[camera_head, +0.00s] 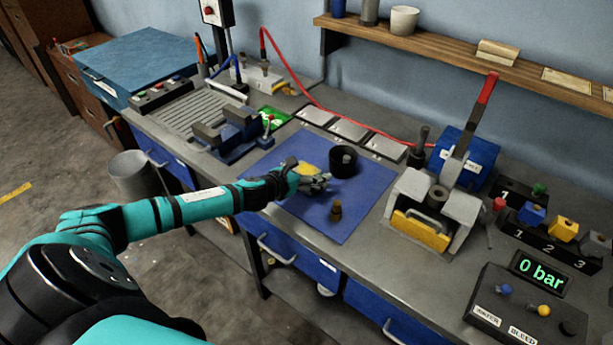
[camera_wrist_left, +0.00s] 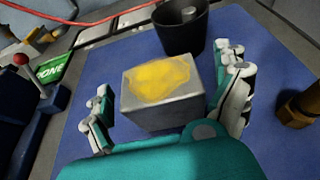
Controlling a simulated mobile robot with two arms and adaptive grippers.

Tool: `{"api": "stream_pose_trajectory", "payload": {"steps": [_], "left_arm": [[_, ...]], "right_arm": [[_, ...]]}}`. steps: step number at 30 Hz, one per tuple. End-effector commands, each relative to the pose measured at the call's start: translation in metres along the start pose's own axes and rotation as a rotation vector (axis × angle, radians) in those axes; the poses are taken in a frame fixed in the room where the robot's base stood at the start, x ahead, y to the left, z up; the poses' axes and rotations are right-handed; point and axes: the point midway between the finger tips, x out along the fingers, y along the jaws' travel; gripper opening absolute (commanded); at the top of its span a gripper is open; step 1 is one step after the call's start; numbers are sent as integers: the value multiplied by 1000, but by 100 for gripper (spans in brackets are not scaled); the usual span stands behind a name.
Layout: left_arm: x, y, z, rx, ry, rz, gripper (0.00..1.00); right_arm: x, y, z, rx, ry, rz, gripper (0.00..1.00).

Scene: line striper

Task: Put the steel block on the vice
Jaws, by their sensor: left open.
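The steel block (camera_wrist_left: 160,105) is a grey box with a yellow patch on top. It sits on the blue mat (camera_head: 358,205); in the head view its yellow top (camera_head: 308,168) shows just behind my left gripper (camera_head: 312,182). In the left wrist view my left gripper (camera_wrist_left: 168,98) is open, with one finger on each side of the block. A gap shows at the left finger; I cannot tell whether the right finger touches. The vice (camera_head: 228,133), dark blue with grey jaws, stands left of the mat, its jaws apart. My right gripper is not in view.
A black cup (camera_head: 343,161) stands on the mat close behind the block. A small brown fitting (camera_head: 336,210) stands at the mat's front. A lever press (camera_head: 437,205) stands to the right.

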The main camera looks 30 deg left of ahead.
Motion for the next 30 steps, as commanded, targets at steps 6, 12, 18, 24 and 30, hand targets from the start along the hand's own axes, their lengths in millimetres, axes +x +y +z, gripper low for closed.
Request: {"api": "stream_pose_trajectory", "payload": {"steps": [6,12,18,24,30], "left_arm": [[0,0,0,0,0,0,96],[0,0,0,0,0,1,70],[0,0,0,1,0,1,44],[0,0,0,1,0,1,18],[0,1,2,1,-4,1,17]], "right_arm": [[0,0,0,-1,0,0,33],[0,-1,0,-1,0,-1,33],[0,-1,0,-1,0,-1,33],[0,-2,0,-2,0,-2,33],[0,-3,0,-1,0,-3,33]]}}
